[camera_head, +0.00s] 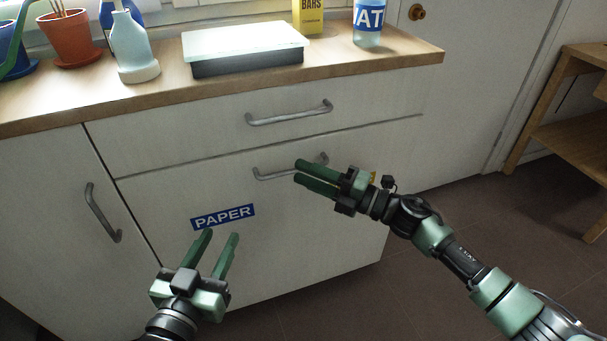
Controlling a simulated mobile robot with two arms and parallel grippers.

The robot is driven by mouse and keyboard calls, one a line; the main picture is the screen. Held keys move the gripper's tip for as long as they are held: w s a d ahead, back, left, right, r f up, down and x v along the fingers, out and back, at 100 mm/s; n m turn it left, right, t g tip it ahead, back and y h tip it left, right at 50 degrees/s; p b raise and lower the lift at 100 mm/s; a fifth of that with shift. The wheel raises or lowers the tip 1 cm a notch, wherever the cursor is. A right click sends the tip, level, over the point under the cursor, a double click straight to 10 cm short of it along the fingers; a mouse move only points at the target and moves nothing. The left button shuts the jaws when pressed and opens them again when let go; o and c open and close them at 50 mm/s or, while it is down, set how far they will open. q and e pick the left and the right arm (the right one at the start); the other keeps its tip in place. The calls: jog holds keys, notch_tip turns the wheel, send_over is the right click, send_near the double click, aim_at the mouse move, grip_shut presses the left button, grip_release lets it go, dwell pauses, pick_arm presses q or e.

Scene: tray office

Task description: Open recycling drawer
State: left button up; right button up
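The white cabinet has a lower drawer (300,245) with a blue PAPER label (223,217). This drawer is closed, its front flush with the cabinet. Its silver bar handle (272,174) is partly hidden behind my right gripper (297,171). The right gripper's green fingers point left across the right part of the handle, with a narrow gap between them; contact with the bar cannot be told. My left gripper (222,234) is open and empty, its fingertips just below the PAPER label.
An upper drawer (200,133) with its own handle (290,114) and a left door with a handle (102,213) are shut. The countertop (400,59) holds a flat box (245,48), a bottle (368,22) and pots. A wooden shelf (570,135) stands right; floor between is clear.

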jog(key=shift+w+a+r, duration=0.1)
jog(key=shift+w+a, duration=0.15)
jog(key=shift+a, duration=0.2)
grip_shut()
dwell(1.1)
